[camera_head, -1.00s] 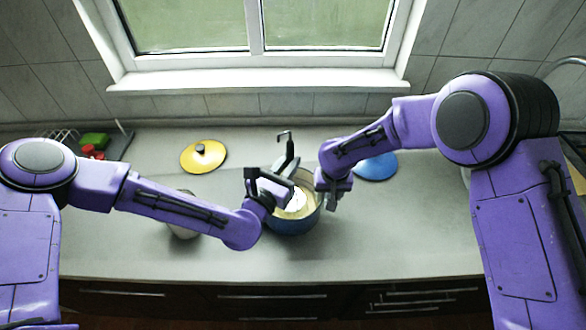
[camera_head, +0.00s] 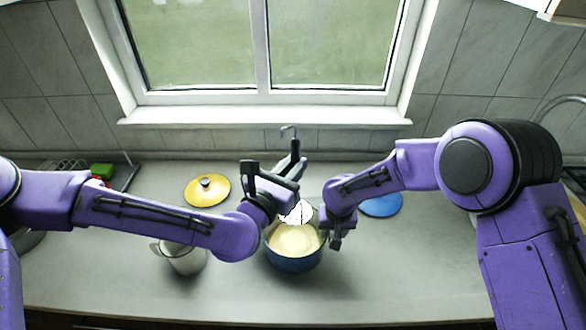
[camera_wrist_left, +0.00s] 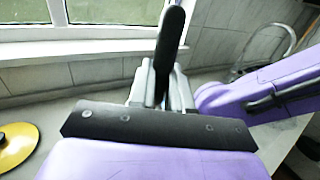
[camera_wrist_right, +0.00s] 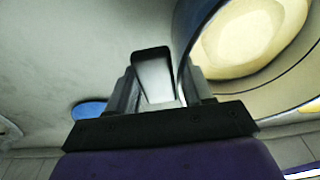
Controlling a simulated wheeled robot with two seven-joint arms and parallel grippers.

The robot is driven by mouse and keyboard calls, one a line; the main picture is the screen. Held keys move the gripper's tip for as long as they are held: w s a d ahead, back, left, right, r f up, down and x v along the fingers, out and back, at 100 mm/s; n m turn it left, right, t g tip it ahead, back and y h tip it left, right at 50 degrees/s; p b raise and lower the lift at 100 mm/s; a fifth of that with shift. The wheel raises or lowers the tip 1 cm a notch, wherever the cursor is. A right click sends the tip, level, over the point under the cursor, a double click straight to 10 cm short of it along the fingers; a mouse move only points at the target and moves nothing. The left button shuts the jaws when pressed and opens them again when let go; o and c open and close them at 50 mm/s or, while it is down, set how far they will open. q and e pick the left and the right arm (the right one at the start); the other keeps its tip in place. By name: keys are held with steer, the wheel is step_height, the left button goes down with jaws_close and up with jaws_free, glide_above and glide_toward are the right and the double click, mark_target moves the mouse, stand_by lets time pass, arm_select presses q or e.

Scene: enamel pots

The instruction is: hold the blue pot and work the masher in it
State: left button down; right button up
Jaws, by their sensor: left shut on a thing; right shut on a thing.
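The blue pot (camera_head: 293,262) stands on the counter with a pale yellow mash (camera_head: 295,240) inside. It also shows at the upper right of the right wrist view (camera_wrist_right: 186,28). My left gripper (camera_head: 293,168) is shut on the masher's dark handle (camera_wrist_left: 171,45), above the pot. The masher's pale head (camera_head: 300,213) shows below the gripper, at the pot's far side and apparently above the mash. My right gripper (camera_head: 335,238) is shut at the pot's right side on what looks like its handle (camera_wrist_right: 153,76). The grip itself is partly hidden in the head view.
A metal jug (camera_head: 184,260) stands left of the pot, below my left forearm. A yellow lid (camera_head: 207,190) lies behind it. A blue lid (camera_head: 382,204) lies behind my right forearm. The front counter is clear.

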steer(key=o, duration=1.5)
steer(key=shift+r, duration=0.1)
steer(key=r, duration=0.6)
steer(key=s+r, duration=0.1)
steer(key=r, duration=0.4)
steer(key=s+r, duration=0.1)
steer(key=r, duration=0.5)
steer(key=shift+r, duration=0.35)
steer(key=shift+w, duration=0.1)
